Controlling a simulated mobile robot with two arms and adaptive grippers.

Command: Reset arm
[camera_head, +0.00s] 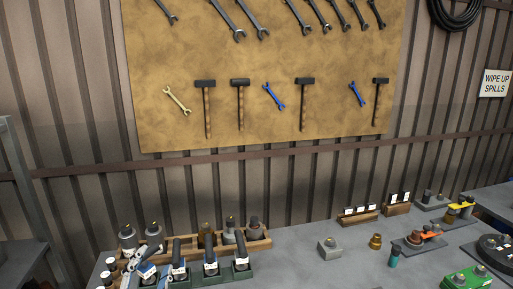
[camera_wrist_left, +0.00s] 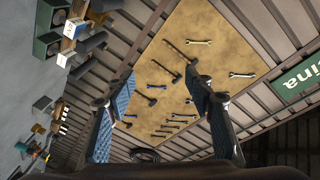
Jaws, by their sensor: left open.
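My left gripper (camera_wrist_left: 160,82) shows large in the left wrist view, its two blue-padded fingers spread apart with nothing between them. The fingers point toward the wall and its tool board. In the head view the left gripper (camera_head: 152,273) is low at the left, among the dark tools, and partly hard to make out. My right gripper is in neither view.
Dark tools with white labels stand in green holders (camera_head: 240,274) before a wooden rack (camera_head: 262,244) of grey bottles. A grey block (camera_head: 329,249) and brass part (camera_head: 375,241) stand to the right. The tool board (camera_head: 250,60) hangs behind. The bench middle (camera_head: 300,275) is clear.

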